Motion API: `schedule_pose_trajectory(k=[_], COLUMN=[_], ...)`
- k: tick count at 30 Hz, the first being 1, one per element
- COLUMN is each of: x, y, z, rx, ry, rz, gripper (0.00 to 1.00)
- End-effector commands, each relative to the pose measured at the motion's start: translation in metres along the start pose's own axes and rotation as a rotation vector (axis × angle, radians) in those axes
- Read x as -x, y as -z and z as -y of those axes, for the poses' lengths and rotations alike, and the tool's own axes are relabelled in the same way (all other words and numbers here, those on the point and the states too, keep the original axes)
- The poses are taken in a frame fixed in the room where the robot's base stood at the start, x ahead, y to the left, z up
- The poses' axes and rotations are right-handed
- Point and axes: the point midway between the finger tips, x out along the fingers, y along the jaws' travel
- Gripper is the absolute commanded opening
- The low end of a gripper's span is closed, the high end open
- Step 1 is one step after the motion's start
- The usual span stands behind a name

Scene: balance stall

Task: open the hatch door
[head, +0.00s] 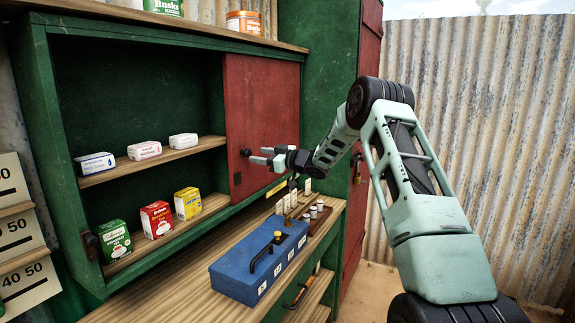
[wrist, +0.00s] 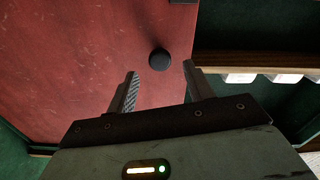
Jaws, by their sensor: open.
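The hatch door is a red panel (head: 262,100) covering the right part of the green wall cabinet; it fills much of the wrist view (wrist: 70,60). A round black knob (head: 246,152) sits on its face, and a small dark fitting is below it. My gripper (head: 261,155) is open in front of the panel, its fingers pointing at the knob. In the wrist view the knob (wrist: 159,60) shows between the open fingertips (wrist: 160,70), a little beyond them. I cannot tell whether either finger touches it.
Cartons stand on two shelves in the cabinet's open left part (head: 140,180). Below, a blue box (head: 260,262) with a handle and small weights (head: 315,210) stand on the wooden counter (head: 165,290). A tall green cabinet with a padlocked red door (head: 368,50) is at the right.

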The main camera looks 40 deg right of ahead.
Motion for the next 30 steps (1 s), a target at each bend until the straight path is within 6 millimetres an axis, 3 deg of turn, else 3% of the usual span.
schedule_pose_trajectory(k=[9,15,21,30], x=[0.075,0.106,0.117,0.117], y=[-0.003,-0.002,-0.001,0.000], z=[0.000,0.000,0.000,0.000], rx=[0.001,0.001,0.000,0.000], ry=[-0.002,0.000,0.001,0.001], rz=[0.001,0.000,-0.001,-0.001], gripper=[0.52,0.52,0.52,0.52])
